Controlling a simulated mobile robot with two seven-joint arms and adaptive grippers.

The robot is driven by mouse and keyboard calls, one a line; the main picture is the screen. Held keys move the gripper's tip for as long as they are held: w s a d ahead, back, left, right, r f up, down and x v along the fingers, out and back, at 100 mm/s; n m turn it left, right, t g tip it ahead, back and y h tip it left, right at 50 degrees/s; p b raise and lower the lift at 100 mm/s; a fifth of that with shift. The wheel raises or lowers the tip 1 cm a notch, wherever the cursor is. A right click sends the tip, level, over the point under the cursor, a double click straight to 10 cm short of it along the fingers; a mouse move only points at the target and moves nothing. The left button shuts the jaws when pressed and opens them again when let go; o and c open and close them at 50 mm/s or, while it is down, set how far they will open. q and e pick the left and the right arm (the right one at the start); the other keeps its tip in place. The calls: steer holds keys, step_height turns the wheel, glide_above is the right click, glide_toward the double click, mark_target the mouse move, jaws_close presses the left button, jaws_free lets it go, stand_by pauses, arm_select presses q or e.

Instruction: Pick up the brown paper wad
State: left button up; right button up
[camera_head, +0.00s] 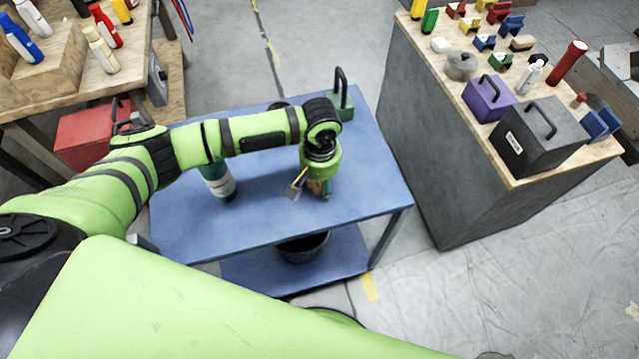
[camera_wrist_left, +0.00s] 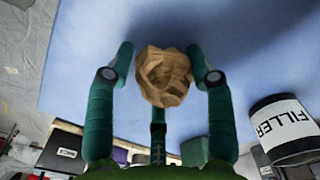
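The brown paper wad (camera_wrist_left: 164,77) is a crumpled ball over the blue table top (camera_wrist_left: 235,60), seen in the left wrist view. My left gripper (camera_wrist_left: 161,62) points down around it, with one green finger on each side and a third finger below. The side fingers look spread, with a thin gap beside the wad on the left; contact on the right is unclear. In the head view my left gripper (camera_head: 316,190) is low over the blue table, and only a small brown patch of the wad (camera_head: 316,187) shows between the fingers. My right gripper is not in view.
A bottle labelled FILLER (camera_wrist_left: 283,128) stands on the blue table, left of my gripper in the head view (camera_head: 219,182). A green block with a black handle (camera_head: 341,103) stands at the back edge. A crowded grey cabinet (camera_head: 425,150) is to the right. The table's front right is clear.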

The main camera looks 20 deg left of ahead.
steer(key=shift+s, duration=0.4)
arm_select(q)
steer(key=shift+r, duration=0.1)
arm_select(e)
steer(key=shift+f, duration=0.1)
